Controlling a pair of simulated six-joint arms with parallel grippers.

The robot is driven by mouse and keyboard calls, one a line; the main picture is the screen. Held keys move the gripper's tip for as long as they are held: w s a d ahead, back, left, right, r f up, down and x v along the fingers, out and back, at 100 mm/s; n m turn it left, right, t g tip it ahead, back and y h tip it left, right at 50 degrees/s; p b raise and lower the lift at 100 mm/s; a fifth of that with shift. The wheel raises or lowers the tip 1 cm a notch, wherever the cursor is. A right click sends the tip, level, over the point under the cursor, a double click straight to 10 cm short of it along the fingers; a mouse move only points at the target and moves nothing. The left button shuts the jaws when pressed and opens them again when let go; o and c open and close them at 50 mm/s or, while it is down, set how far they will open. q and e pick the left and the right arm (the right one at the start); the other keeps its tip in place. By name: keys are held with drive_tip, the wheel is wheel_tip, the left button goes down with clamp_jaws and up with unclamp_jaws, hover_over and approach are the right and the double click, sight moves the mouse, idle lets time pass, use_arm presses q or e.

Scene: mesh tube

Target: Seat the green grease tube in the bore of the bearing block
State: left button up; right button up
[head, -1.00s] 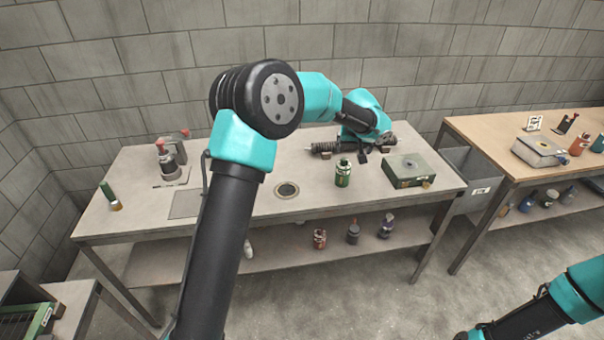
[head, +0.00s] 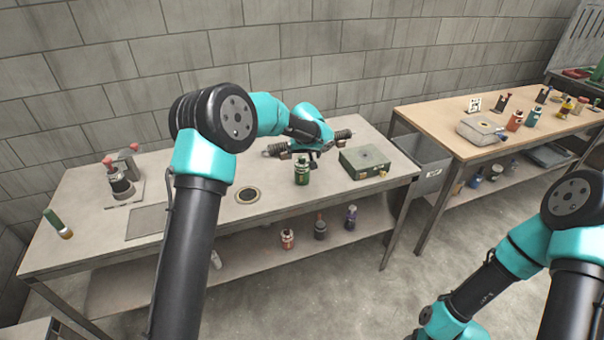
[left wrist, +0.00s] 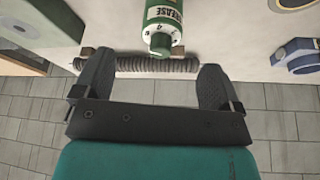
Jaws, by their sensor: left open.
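The green grease tube (head: 302,172) stands upright on the bench. In the left wrist view its white band, lettered GREASE (left wrist: 163,18), shows at the top centre. My left gripper (head: 310,155) is open and empty behind it at the back of the bench. Its fingers (left wrist: 152,85) are spread, with the grease tube beyond their tips and apart from them. A blue part with a round boss (left wrist: 303,62) is at the right of the wrist view; I cannot tell whether it is the bearing block. My right arm shows, but its gripper does not.
A dark ribbed tube (left wrist: 140,66) lies on small supports along the bench's back edge, close to my left fingers. A green box (head: 365,161) is to the right. A ringed disc (head: 247,196), red-topped device (head: 120,182) and another green tube (head: 53,220) are to the left.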

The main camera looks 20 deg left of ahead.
sight(302, 161)
use_arm(q)
drive_tip(key=shift+x, duration=2.3)
drive_tip(key=shift+a+x, duration=0.15)
drive_tip(key=shift+x, duration=1.15)
drive_tip(key=shift+a+x, duration=0.15)
drive_tip(key=shift+x, duration=1.1)
drive_tip(key=shift+w+r, duration=0.1)
drive_tip(key=shift+w, duration=0.05)
drive_tip(key=c, duration=1.2)
drive_tip(key=shift+r, duration=0.1)
